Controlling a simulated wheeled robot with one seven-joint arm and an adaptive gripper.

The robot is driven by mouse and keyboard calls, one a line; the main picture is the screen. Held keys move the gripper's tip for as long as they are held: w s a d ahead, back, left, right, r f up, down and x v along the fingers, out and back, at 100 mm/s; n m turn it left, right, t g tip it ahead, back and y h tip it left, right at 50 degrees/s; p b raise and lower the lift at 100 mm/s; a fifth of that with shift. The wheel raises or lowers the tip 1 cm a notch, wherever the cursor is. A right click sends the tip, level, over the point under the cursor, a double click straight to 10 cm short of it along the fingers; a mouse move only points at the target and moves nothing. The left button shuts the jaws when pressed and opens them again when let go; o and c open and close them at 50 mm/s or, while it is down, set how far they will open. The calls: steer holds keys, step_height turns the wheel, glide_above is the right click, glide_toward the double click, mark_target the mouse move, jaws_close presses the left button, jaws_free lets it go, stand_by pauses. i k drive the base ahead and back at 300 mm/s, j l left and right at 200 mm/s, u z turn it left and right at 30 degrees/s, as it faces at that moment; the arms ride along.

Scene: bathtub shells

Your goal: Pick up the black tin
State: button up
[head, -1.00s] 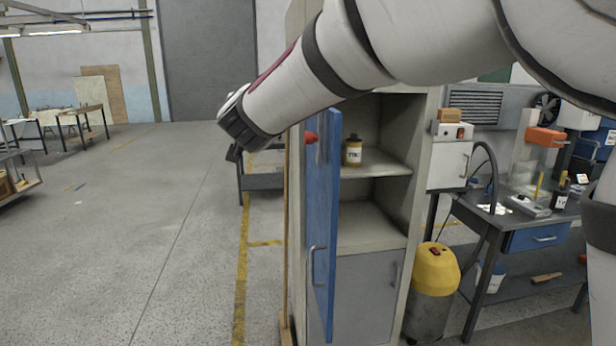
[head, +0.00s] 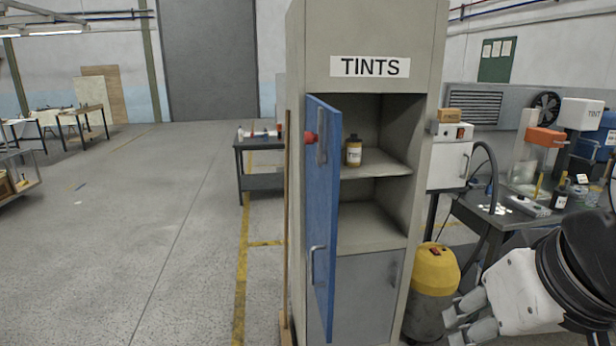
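No plainly black tin shows. In the open cabinet, a small amber-yellow tin (head: 354,152) with a dark lid and a pale label stands upright on the upper shelf (head: 378,168). The blue cabinet door (head: 322,215) stands open toward me, left of the tin. A dark bottle (head: 560,197) with a pale label stands on the workbench at right. My gripper (head: 457,322) is low at the lower right, well apart from the cabinet shelf and the tin.
The cabinet (head: 368,35) reads TINTS. A yellow-topped canister (head: 435,270) stands at its right foot, beside the cluttered workbench (head: 480,215). A wooden pole (head: 286,220) leans at its left side. Open floor (head: 130,240) lies to the left.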

mark_target(558, 200)
steer(key=z, duration=1.3)
steer(key=i+j+u, duration=0.2)
steer(key=i, duration=1.3)
steer(key=i+l+u, duration=0.15)
steer(key=i+l, duration=0.15)
steer(key=i, duration=1.2)
